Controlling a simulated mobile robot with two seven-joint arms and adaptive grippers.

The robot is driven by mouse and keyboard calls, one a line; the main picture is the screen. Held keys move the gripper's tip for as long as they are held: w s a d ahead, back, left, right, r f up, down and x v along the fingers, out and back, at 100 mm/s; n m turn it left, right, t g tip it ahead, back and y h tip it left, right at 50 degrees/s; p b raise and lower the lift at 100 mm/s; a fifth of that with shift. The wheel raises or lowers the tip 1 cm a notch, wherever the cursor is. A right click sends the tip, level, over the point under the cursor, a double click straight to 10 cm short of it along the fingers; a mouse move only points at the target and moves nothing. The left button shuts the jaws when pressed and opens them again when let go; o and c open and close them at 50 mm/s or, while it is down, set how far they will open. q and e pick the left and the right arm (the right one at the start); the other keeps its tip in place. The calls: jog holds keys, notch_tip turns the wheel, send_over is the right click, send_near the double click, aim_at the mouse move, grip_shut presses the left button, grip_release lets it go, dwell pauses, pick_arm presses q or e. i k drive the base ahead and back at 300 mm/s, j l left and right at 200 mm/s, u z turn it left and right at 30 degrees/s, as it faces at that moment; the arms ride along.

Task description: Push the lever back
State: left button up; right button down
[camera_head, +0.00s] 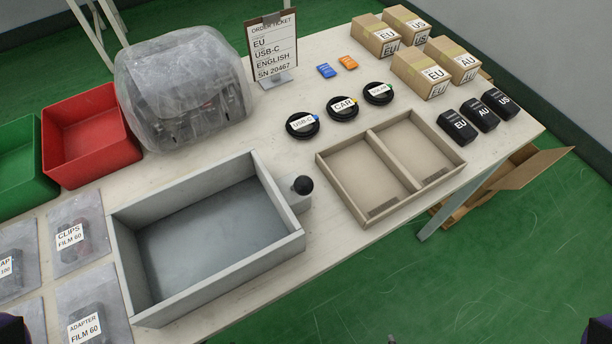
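The lever shows as a round black knob (302,185) on a small grey block (294,198). The block is fixed at the right side of an open, empty grey metal box (285,238) on the table. The knob hides its stem, so I cannot tell how far it tilts. Only dark parts, seemingly of my own arms, show at the bottom left and bottom right corners. No gripper fingers are in view, and nothing touches the lever.
A beige two-compartment tray (396,173) lies right of the lever. Behind are coiled cables (343,108) and a plastic-wrapped machine (185,85). Labelled film bags (75,232) lie left of the box. Cartons (436,70) and black adapters (480,115) stand at right.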

aim_at(303, 186)
jog(key=k+l+u, duration=0.1)
jog(key=l, duration=0.25)
jog(key=k+l+u, duration=0.15)
jog(key=l, duration=0.2)
jog(key=l+u, duration=0.1)
jog(key=l, duration=0.25)
jog(key=k+l+u, duration=0.1)
jog(key=l, duration=0.2)
jog(key=k, duration=0.05)
